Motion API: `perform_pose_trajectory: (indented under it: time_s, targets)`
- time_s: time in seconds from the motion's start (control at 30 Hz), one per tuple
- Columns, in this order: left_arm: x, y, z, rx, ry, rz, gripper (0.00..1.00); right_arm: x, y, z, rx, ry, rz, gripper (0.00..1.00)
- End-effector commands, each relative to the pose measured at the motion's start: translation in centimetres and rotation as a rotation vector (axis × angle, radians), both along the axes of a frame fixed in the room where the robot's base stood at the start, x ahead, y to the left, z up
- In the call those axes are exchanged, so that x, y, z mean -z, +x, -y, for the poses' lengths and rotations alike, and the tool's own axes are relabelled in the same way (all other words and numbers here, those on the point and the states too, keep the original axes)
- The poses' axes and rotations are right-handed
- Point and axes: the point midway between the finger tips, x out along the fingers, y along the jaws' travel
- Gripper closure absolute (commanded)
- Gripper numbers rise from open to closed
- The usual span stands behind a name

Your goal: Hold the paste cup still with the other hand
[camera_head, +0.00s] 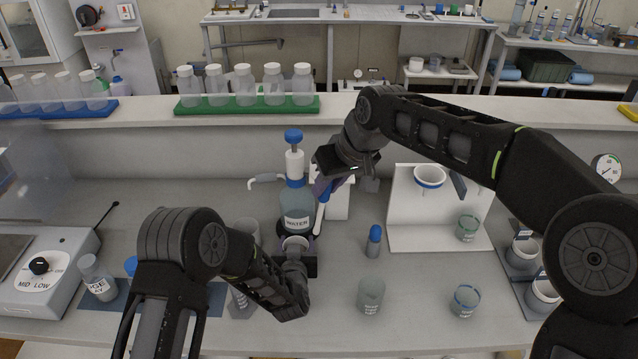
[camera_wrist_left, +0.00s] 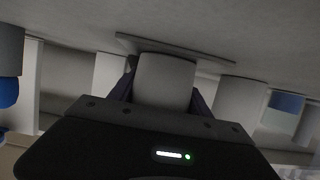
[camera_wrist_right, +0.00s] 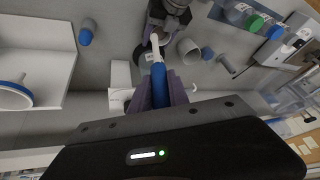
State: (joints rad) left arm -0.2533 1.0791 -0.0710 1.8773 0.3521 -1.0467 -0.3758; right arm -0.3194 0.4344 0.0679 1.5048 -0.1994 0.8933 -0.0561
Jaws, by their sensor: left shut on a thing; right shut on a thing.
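My right gripper (camera_head: 326,184) is shut on a blue-handled spatula (camera_head: 322,197), above and to the right of the cup. In the right wrist view the blue handle (camera_wrist_right: 158,82) is between purple fingers, its pale end at the cup. Whether the tip touches the paste cannot be told.
A WATER bottle (camera_head: 297,208) stands directly behind the cup. A grey cup (camera_head: 246,229) is close to its left. A blue-capped vial (camera_head: 374,241) and glass cups (camera_head: 370,295) stand to the right. A white stand with a funnel (camera_head: 430,178) is further right.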

Motion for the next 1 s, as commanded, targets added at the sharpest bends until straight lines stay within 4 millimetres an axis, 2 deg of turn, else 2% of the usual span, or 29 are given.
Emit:
perform_pose_trajectory:
  time_s: [0.2, 0.53, 0.57, 0.87, 1.0]
  targets:
    - [0.3, -0.2, 0.0, 0.0, 0.001, -0.007, 0.92, -0.8, -1.1, 1.2, 0.001, 0.0, 0.002, 1.0]
    - [0.3, -0.2, 0.0, 0.0, 0.001, -0.007, 0.92, -0.9, -1.4, 1.4, -0.001, 0.0, 0.001, 1.0]
    - [0.3, -0.2, 0.0, 0.0, 0.001, -0.007, 0.43, -1.0, -1.4, 1.4, -0.001, 0.0, 0.001, 1.0]
    - [0.1, -0.1, 0.0, 0.0, 0.001, -0.003, 0.18, -1.0, -1.3, 1.4, -0.001, 0.0, 0.001, 1.0]
    - [0.1, 0.0, 0.0, 0.0, 0.0, -0.002, 0.18, -1.0, -1.3, 1.4, -0.001, 0.0, 0.001, 1.0]
